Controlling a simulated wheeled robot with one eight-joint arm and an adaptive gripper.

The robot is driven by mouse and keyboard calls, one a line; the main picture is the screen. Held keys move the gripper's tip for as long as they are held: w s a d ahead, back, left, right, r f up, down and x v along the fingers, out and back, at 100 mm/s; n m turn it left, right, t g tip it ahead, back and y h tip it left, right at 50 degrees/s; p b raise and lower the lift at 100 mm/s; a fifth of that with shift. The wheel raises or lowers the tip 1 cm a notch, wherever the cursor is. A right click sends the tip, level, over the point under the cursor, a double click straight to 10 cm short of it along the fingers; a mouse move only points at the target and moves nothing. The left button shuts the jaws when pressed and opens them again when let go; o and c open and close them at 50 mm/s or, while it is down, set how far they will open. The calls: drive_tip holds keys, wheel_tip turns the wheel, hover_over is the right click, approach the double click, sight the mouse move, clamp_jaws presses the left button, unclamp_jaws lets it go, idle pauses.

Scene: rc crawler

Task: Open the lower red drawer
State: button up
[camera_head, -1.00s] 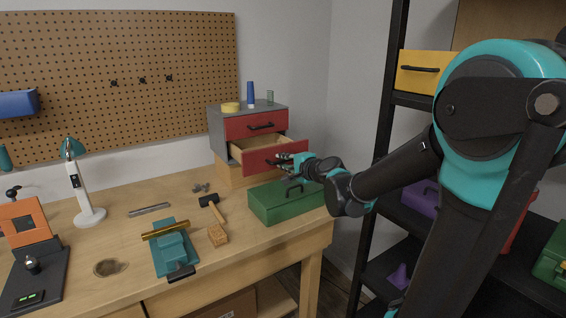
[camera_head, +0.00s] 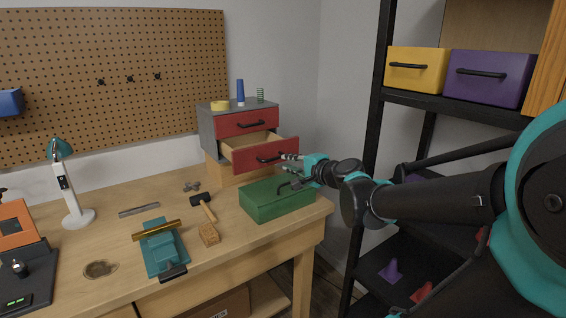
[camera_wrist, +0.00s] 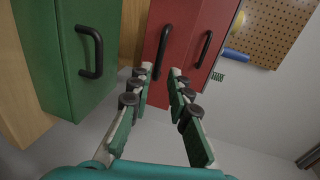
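The lower red drawer (camera_head: 248,161) stands pulled out of the grey cabinet (camera_head: 208,125), its open top showing the light wood inside. Its black handle (camera_head: 271,158) also shows in the wrist view (camera_wrist: 161,50). My gripper (camera_head: 288,164) is just right of the drawer front, above the green box. In the wrist view my gripper (camera_wrist: 161,72) is open, its fingers apart with nothing between the pads. The handle lies just beyond the fingertips and looks clear of them. The upper red drawer (camera_head: 244,121) is shut.
The green box (camera_head: 268,206) with a black handle sits on the workbench below my gripper. A hammer (camera_head: 205,207) and a teal vise (camera_head: 162,252) lie to the left. A black shelf rack (camera_head: 376,120) stands at the right.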

drive_tip(key=shift+v, duration=1.35)
drive_tip(key=s+d+f+n+g+h, duration=0.25)
drive_tip(key=s+f+n, duration=0.2)
drive_tip(key=f, duration=0.45)
drive_tip(key=s+d+f+n+g+h, duration=0.1)
drive_tip(key=s+d+f+n+g, duration=0.15)
drive_tip(key=s+f, duration=0.4)
drive_tip(key=s+d+f+n+g+h, duration=0.3)
drive_tip(key=s+d+f+n+h, duration=0.1)
drive_tip(key=s+d+f, duration=0.3)
wheel_tip(320, 180, down, 4)
drive_tip(key=d+h, duration=0.1)
drive_tip(key=d, duration=0.1)
drive_tip(key=shift+d+g, duration=0.35)
drive_tip(key=shift+g, duration=0.05)
